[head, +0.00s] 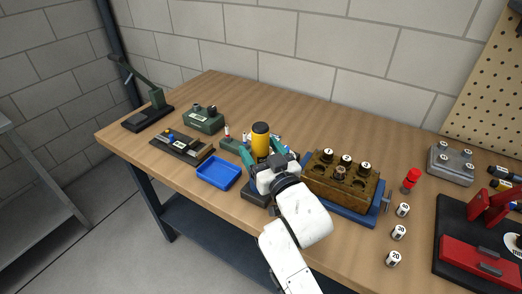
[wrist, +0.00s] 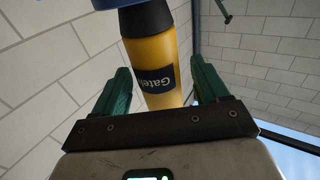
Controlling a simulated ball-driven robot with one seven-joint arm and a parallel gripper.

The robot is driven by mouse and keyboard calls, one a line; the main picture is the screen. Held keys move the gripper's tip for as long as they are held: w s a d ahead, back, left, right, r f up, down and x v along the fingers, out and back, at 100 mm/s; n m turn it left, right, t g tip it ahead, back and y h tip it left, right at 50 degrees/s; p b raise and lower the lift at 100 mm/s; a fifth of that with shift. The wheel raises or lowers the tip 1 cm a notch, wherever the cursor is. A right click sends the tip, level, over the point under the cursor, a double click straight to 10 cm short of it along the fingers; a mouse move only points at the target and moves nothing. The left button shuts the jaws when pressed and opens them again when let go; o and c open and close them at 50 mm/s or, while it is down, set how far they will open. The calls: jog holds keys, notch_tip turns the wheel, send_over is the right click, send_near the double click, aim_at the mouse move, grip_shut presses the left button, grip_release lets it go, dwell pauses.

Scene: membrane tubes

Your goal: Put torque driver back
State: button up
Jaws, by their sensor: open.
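A thick yellow cylinder with a black end (head: 260,142), seemingly the torque driver's handle, stands upright near the middle of the bench in the head view. In the wrist view, the yellow body (wrist: 166,88) carries a dark label with partly readable lettering. My gripper (head: 268,158) is open, with its teal fingers on either side of the yellow body. In the wrist view, a gap shows between the body and each finger of my gripper (wrist: 160,82). The lower end of the yellow cylinder is hidden by my gripper in the head view.
A brown block with numbered caps (head: 340,179) sits in a blue vise close on the right. A blue tray (head: 218,173) is at the left. A red-topped tool (head: 411,180) and loose numbered caps stand farther right. The wooden bench (head: 245,92) is clear behind.

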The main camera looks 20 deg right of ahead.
jog(key=shift+r, duration=0.1)
jog(key=shift+r, duration=0.15)
jog(key=s+b, duration=0.1)
jog(key=s, duration=1.1)
jog(key=shift+d+f, duration=0.3)
jog(key=shift+s, duration=0.1)
